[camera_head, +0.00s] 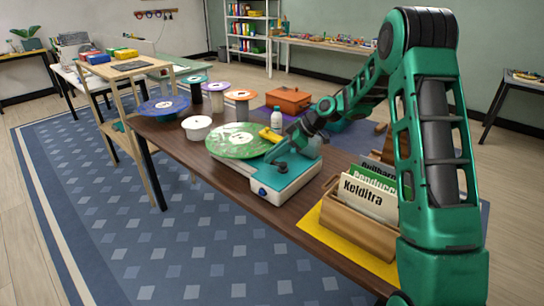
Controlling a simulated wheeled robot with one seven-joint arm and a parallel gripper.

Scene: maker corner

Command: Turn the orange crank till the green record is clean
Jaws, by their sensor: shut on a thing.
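The green record (240,140) lies flat on a low white machine with a teal top (290,172), near the table's middle. Pale specks and smears show on its green face, around a white centre label. A small yellow block (270,134) sits at the record's right edge. My gripper (281,158) is down at the machine's deck, just right of the record, and is shut. The orange crank is not visible; my gripper and wrist cover the place where they meet the deck, so its grip on the crank is hidden.
A wooden crate of record sleeves (358,226) stands on a yellow mat at front right. An orange box (288,99) and a white bottle (276,118) are behind.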

